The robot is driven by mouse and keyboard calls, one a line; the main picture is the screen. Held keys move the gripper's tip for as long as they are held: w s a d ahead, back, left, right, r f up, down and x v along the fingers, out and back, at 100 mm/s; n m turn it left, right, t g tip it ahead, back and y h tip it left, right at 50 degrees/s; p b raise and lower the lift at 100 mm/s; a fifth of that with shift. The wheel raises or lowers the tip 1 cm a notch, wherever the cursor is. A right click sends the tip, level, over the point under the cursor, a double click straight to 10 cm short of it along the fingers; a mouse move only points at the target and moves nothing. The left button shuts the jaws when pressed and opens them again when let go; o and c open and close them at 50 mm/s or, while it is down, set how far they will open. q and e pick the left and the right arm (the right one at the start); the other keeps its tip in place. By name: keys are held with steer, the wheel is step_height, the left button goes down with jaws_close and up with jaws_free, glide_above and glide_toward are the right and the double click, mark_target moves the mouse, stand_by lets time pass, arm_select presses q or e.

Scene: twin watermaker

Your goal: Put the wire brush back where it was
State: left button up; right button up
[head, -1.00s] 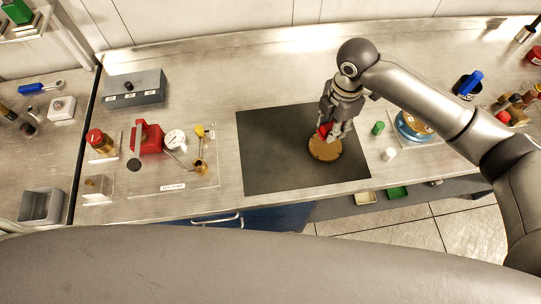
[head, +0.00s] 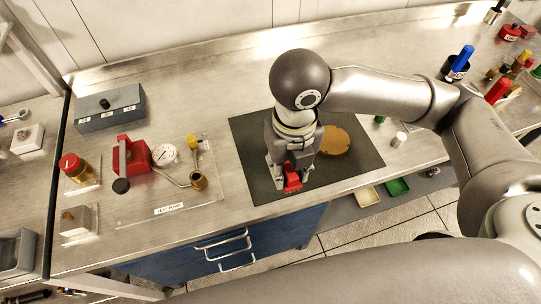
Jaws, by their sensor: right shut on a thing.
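My right gripper (head: 290,180) is low over the front part of the dark mat (head: 249,139). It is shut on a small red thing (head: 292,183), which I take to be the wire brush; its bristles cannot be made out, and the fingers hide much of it. Whether it touches the mat cannot be told. A round brass-coloured disc (head: 336,141) lies on the mat to the right of the gripper, partly hidden by it. My left gripper is not in view.
On the left are a test pump board (head: 150,205) with red fittings and a gauge, and a grey box (head: 110,108). The back bench is clear.

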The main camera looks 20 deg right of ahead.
steer(key=w+f, duration=0.2)
steer(key=w, duration=0.1)
steer(key=w+d+f+p, duration=0.1)
steer(key=w+f, duration=0.2)
steer(key=w, duration=0.1)
steer(key=w+f+p, duration=0.1)
steer(key=w+f, duration=0.2)
steer(key=w, duration=0.1)
steer(key=shift+d, duration=0.2)
steer(key=shift+w+f, duration=0.3)
steer(key=shift+f, duration=0.05)
steer(key=shift+w+d+f+p, duration=0.1)
steer(key=shift+f+p, duration=0.25)
steer(key=shift+p, duration=0.15)
step_height(320, 180, down, 2)
steer(key=shift+f+p, duration=0.1)
steer(key=shift+p, duration=0.45)
steer(key=shift+f, duration=0.25)
